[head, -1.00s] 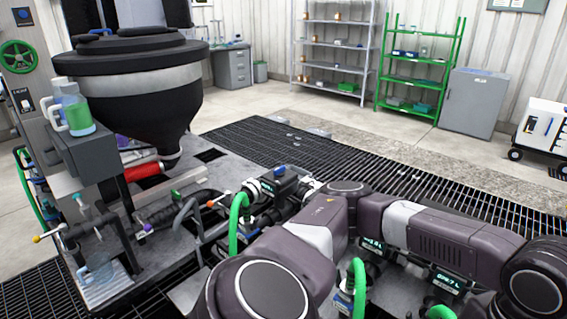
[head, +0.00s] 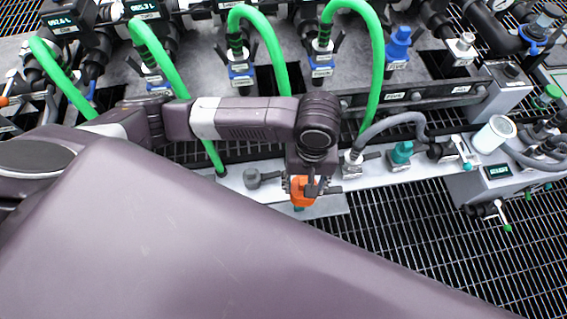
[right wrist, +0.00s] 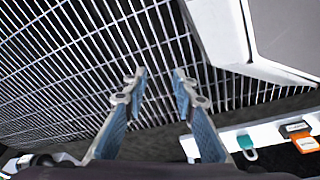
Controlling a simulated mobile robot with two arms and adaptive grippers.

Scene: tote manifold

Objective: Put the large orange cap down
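The large orange cap (head: 301,193) is at the end of my left arm in the head view, over the pale ledge in front of the manifold. My left gripper (head: 308,188) is around it and appears shut on it; the fingers partly cover the cap. A bit of teal shows just below the cap. I cannot tell whether the cap touches the ledge. My right gripper (right wrist: 159,80) is open and empty above floor grating in the right wrist view; it does not show in the head view. An orange piece (right wrist: 305,143) lies at that view's right edge.
The pale ledge (head: 330,206) holds a grey fitting (head: 254,178) left of the cap and a teal plug (head: 401,154) to the right. Green hoses (head: 262,45) hang close to my left arm. Open grating (head: 410,240) lies in front. My own arm link fills the lower foreground.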

